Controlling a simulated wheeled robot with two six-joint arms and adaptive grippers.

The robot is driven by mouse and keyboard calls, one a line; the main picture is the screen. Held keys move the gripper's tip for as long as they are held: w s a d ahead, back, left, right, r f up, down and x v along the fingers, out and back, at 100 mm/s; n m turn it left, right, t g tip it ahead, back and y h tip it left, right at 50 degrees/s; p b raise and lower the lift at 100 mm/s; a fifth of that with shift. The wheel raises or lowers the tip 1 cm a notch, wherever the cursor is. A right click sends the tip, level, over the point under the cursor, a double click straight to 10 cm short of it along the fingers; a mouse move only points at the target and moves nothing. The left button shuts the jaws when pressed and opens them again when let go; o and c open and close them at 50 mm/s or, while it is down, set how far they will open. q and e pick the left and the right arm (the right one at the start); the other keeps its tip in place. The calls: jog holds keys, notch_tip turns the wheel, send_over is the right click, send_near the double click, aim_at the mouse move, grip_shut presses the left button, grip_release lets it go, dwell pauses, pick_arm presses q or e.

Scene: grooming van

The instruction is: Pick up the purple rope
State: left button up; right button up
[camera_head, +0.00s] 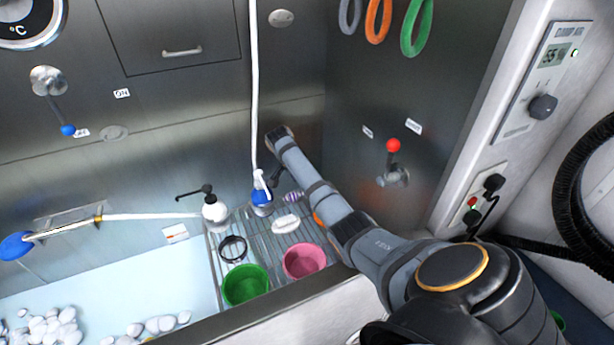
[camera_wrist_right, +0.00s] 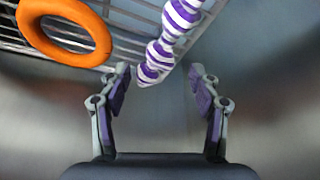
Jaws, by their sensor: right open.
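The purple rope, striped purple and white and twisted, shows in the right wrist view (camera_wrist_right: 172,35), running from the top edge down to an end between the fingertips. In the head view a small piece of it (camera_head: 294,197) shows on the wire rack, beside my right arm. My right gripper (camera_wrist_right: 160,75) is open with nothing clasped. The rope's near end lies in the gap between its fingertips, closer to the left finger; I cannot tell the depth between them. In the head view my right forearm hides most of that gripper. My left gripper is not in view.
An orange ring (camera_wrist_right: 65,32) lies left of the rope on the wire rack (camera_head: 232,320). The rack also bears a green bowl (camera_head: 245,285), a pink bowl (camera_head: 304,261), a white brush-like item (camera_head: 285,223) and a black ring (camera_head: 233,248). A blue-white sprayer (camera_head: 261,198) stands close by.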

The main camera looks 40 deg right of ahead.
jog(key=shift+w+d+f, duration=0.1)
jog(key=shift+d+f, duration=0.05)
jog(key=shift+f, duration=0.2)
jog(key=x, duration=0.5)
jog(key=shift+f, duration=0.1)
jog(key=shift+c, duration=1.3)
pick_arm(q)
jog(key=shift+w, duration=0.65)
pick_arm(e)
jog(key=c, duration=1)
jog(key=shift+c, duration=0.2)
